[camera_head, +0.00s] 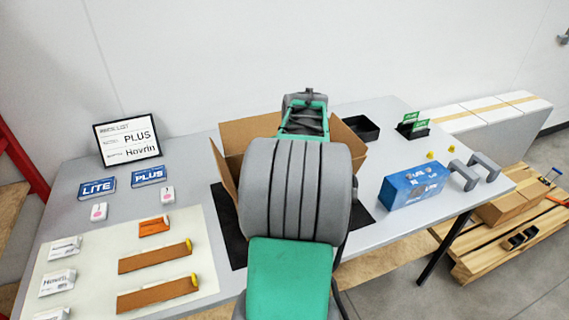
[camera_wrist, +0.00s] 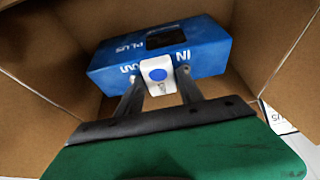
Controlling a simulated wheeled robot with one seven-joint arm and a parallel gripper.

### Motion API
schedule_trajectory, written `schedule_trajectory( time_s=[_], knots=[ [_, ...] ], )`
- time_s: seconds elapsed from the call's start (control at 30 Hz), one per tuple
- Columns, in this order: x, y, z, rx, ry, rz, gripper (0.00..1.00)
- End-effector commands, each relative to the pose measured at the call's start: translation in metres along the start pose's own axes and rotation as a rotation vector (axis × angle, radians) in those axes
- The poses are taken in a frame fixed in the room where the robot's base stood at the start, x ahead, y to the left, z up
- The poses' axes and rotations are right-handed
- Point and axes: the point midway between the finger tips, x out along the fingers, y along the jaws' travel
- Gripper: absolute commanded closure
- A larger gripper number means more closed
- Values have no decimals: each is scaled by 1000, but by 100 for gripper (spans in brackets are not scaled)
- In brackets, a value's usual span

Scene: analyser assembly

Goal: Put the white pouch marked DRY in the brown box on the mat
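The brown box (camera_head: 228,178) stands open on the dark mat (camera_head: 232,232), partly hidden by my arm in the head view. In the wrist view its cardboard walls (camera_wrist: 275,35) surround my gripper (camera_wrist: 160,78). The gripper's fingers are closed on the sides of a small white pouch (camera_wrist: 158,88) with a blue dot. No DRY marking can be read on it. Behind it, inside the box, lies a blue box (camera_wrist: 212,48) with upside-down white lettering. I cannot tell whether the pouch touches it. The gripper is hidden in the head view.
Two white pieces with pink dots (camera_head: 98,211) (camera_head: 167,194) lie by the LITE and PLUS cards. A pale mat (camera_head: 95,255) holds brown bars and white packs. A blue carton (camera_head: 413,184), grey blocks and black trays (camera_head: 361,127) stand right of the box.

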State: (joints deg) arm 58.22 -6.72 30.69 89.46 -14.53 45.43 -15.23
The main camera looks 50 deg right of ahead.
Motion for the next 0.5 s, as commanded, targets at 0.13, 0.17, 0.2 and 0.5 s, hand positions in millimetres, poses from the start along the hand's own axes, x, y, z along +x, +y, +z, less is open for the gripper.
schedule_trajectory(
  time_s=[0.13,0.17,0.2,0.5],
  knots=[
    [0,0,0,0,0,0,43],
    [0,0,0,0,0,0,40],
    [0,0,0,0,0,0,37],
    [0,0,0,0,-1,-1,34]
  ],
)
